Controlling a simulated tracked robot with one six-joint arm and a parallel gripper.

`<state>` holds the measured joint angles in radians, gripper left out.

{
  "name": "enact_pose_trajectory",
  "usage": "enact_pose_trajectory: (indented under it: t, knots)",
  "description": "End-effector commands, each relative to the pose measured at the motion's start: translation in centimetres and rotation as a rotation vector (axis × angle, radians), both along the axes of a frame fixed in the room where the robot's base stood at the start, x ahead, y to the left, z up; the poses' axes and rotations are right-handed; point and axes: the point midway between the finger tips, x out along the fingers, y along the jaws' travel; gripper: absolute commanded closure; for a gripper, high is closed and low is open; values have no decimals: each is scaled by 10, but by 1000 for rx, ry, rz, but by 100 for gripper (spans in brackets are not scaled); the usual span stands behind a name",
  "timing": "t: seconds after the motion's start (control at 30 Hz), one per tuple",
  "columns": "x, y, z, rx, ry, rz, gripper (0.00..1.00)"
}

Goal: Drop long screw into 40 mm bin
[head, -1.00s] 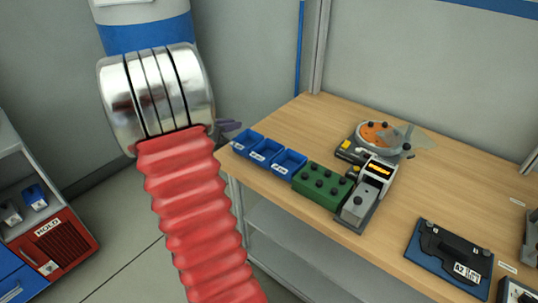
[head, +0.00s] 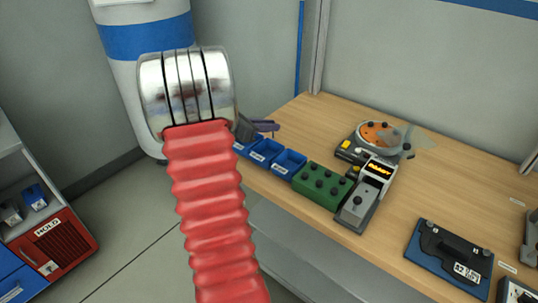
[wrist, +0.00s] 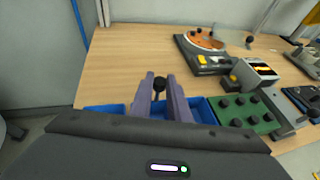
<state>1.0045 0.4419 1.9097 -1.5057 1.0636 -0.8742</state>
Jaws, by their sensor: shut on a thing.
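My gripper (wrist: 159,82) has two purple-grey fingers. In the head view my gripper (head: 268,126) shows only partly behind my arm, above the bins. Three small blue bins stand in a row on the bench's left front edge: a left bin (head: 240,148), a middle bin (head: 265,153) and a right bin (head: 288,163). Their white labels are too small to read, so I cannot tell which is 40 mm. The fingers partly cover the bins in the wrist view.
A green block with black knobs (head: 322,186) stands right of the bins. Beside it is a grey device with a lit display (head: 377,171), and behind that an orange round dish (head: 377,132). A dark blue fixture (head: 449,255) lies farther right. The wooden bench (head: 300,121) is clear behind the bins.

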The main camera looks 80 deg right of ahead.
Motion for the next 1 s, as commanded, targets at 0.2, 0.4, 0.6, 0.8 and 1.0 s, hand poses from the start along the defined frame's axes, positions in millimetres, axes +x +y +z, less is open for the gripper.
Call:
enact_pose_trajectory:
  t: [0.2, 0.4, 0.6, 0.8, 1.0]
  knots:
    - [0, 0, -21, 3, 2, 0, 100]
    - [0, 0, -41, 2, 1, 0, 100]
    - [0, 0, -52, 1, 0, 0, 100]
    - [0, 0, -53, 0, 0, 0, 100]
    - [-1, 0, -53, 0, 0, -1, 79]
